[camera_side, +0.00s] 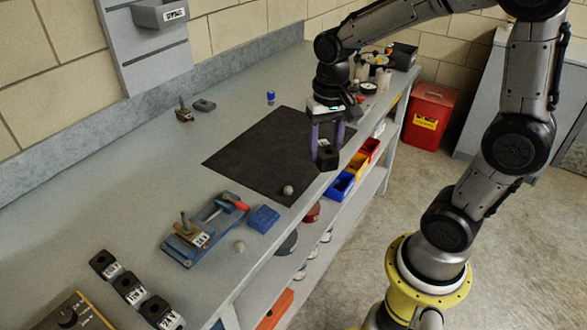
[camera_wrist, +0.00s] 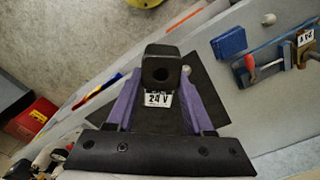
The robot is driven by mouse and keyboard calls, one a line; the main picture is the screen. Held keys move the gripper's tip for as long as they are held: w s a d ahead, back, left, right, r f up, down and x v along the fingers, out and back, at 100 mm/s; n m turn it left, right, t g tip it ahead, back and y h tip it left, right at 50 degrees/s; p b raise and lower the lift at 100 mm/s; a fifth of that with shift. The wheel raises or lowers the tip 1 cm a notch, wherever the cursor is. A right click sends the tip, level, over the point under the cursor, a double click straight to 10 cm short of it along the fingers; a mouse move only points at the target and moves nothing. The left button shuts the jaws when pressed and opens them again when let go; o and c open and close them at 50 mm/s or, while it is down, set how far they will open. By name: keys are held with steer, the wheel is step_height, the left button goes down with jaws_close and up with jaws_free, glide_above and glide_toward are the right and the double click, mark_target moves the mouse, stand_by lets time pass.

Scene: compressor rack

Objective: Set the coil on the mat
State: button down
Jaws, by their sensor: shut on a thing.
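My gripper (camera_side: 327,146) has two purple fingers and points down. It is shut on a black coil (camera_side: 327,159), a block with a round hole and a white label. In the wrist view the coil (camera_wrist: 161,68) sits between the fingertips and its label reads 24 V. The black mat (camera_side: 255,157) lies flat on the grey bench. The coil appears at the mat's right edge, near the bench front; its height above the surface is hard to tell. In the wrist view part of the mat (camera_wrist: 210,90) shows behind the fingers.
Several similar black coils (camera_side: 129,289) stand at the lower left. A blue vise-like fixture (camera_side: 196,238), a blue block (camera_side: 263,218) and a small round knob (camera_side: 288,190) lie nearby, the knob on the mat's near corner. Coloured bins (camera_side: 340,186) sit below the bench edge. Most of the mat is clear.

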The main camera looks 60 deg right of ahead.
steer(key=s+d+r+m, duration=0.1)
steer(key=d, duration=0.1)
glide_above(294, 169)
steer(key=f, duration=0.5)
steer(key=s+f, duration=0.1)
steer(key=f, duration=0.2)
steer(key=shift+a+f, duration=0.15)
steer(key=shift+f, duration=0.15)
steer(key=shift+w+f, duration=0.55)
steer(key=shift+f, duration=1.55)
steer(key=shift+f, duration=0.1)
steer(key=shift+c, duration=1.4)
jaws_free()
